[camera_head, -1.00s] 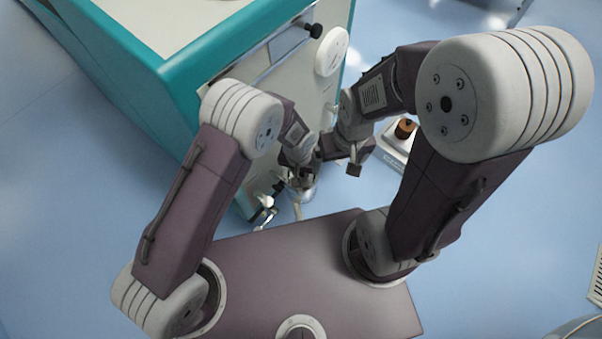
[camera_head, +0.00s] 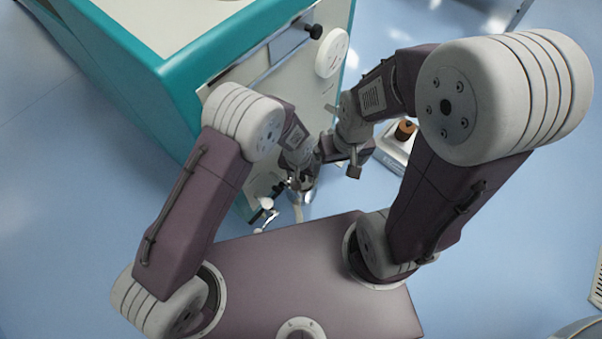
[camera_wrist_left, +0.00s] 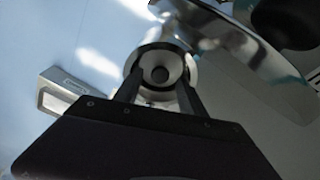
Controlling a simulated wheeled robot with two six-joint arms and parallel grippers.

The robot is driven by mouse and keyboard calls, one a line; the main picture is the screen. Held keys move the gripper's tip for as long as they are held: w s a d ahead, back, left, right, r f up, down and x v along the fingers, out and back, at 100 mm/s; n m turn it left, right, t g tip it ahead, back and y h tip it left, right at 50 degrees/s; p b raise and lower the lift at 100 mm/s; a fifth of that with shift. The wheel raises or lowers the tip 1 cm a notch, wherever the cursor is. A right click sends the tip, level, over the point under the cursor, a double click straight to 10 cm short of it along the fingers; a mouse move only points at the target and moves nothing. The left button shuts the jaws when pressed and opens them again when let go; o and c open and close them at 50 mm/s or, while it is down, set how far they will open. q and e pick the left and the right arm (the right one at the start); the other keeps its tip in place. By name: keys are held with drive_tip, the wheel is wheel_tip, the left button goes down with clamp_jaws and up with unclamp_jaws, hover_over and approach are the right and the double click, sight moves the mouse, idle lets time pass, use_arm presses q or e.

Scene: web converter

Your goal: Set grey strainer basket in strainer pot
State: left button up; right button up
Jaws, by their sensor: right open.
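My left gripper (camera_head: 303,184) is low in front of the cream machine panel. In the left wrist view its fingers (camera_wrist_left: 160,88) stand apart, one on each side of a round grey rim with a dark centre, which looks like the grey strainer basket (camera_wrist_left: 141,61). The fingers appear to touch it. In the head view a shiny metal cylinder, probably the strainer pot (camera_head: 308,196), shows just under the left gripper. The gripper hides most of it, so I cannot tell whether the basket is inside it. My right gripper (camera_head: 354,165) is open and empty, just right of the left gripper.
The teal-edged machine (camera_head: 170,75) fills the upper left, with a black knob (camera_head: 316,31) and a white dial (camera_head: 331,53). Small valve fittings (camera_head: 265,212) sit left of the left gripper. A white base with a copper-coloured part (camera_head: 404,131) stands right. Blue floor is open beyond.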

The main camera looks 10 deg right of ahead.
wheel_tip(320, 180, up, 11)
drive_tip(key=p, duration=1.1)
drive_tip(key=shift+r, duration=0.2)
